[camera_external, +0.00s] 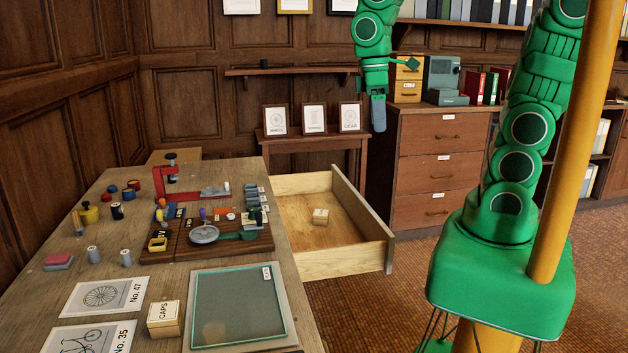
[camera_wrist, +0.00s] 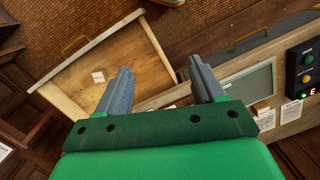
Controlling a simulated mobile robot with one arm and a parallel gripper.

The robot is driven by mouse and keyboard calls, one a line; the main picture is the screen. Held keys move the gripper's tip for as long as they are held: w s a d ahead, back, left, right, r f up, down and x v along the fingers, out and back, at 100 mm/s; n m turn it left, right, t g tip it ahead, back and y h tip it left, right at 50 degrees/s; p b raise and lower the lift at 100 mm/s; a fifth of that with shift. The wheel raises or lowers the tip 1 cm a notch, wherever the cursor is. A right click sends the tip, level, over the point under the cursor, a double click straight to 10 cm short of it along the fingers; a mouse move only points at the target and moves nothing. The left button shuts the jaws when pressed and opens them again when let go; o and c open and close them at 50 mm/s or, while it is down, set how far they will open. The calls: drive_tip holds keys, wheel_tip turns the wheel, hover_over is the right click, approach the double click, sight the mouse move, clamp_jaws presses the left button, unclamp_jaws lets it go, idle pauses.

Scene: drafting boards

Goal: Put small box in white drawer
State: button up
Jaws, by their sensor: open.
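A small light box (camera_external: 320,215) lies on the bottom of the open, pale wooden drawer (camera_external: 335,268) at the table's right side. In the wrist view the box (camera_wrist: 99,77) shows inside the drawer (camera_wrist: 70,104), left of my fingers. My gripper (camera_external: 378,114) hangs in the air, high in the external view, apart from the box. In the wrist view my gripper (camera_wrist: 160,88) is open, with nothing between its fingers. Another box, marked CAPS (camera_external: 163,318), stands on the table near the glass panel.
The wooden table (camera_external: 55,285) carries a dark tool board (camera_external: 175,253), a glass-topped panel (camera_external: 283,345), small jars and printed cards. A drawer cabinet (camera_external: 425,185) stands behind. The wrist view shows a black button panel (camera_wrist: 304,72) at right. The drawer floor around the box is clear.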

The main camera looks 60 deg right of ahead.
drive_tip(key=w+a+f+n, duration=0.2)
drive_tip(key=w+a+n, duration=0.2)
drive_tip(key=w+a, duration=0.3)
drive_tip(key=w+a+f+n+t, duration=0.1)
drive_tip(key=w+a+f+n, duration=0.15)
drive_tip(key=w+a, duration=0.5)
drive_tip(key=w+a+f+n, duration=0.1)
drive_tip(key=w+a+n, duration=0.35)
drive_tip(key=a, duration=0.45)
drive_tip(key=n, duration=1)
hover_over(163, 314)
drive_tip(key=f, duration=1.2)
drive_tip(key=shift+s+d+f, duration=0.15)
drive_tip(key=shift+s+f, duration=0.05)
drive_tip(key=shift+f, duration=0.2)
drive_tip(key=shift+s+a+f+n, duration=0.2)
drive_tip(key=shift+a+f+n, duration=0.1)
drive_tip(key=shift+a+f, duration=0.1)
drive_tip(key=shift+w+d+f, duration=0.1)
drive_tip(key=shift+w+f, duration=0.1)
drive_tip(key=shift+f, duration=1.65)
drive_tip(key=shift+w+d+f, duration=0.1)
drive_tip(key=shift+w+f, duration=0.1)
drive_tip(key=shift+f, duration=1.65)
drive_tip(key=c, duration=0.8)
drive_tip(key=shift+c, duration=0.2)
drive_tip(key=shift+r, duration=0.1)
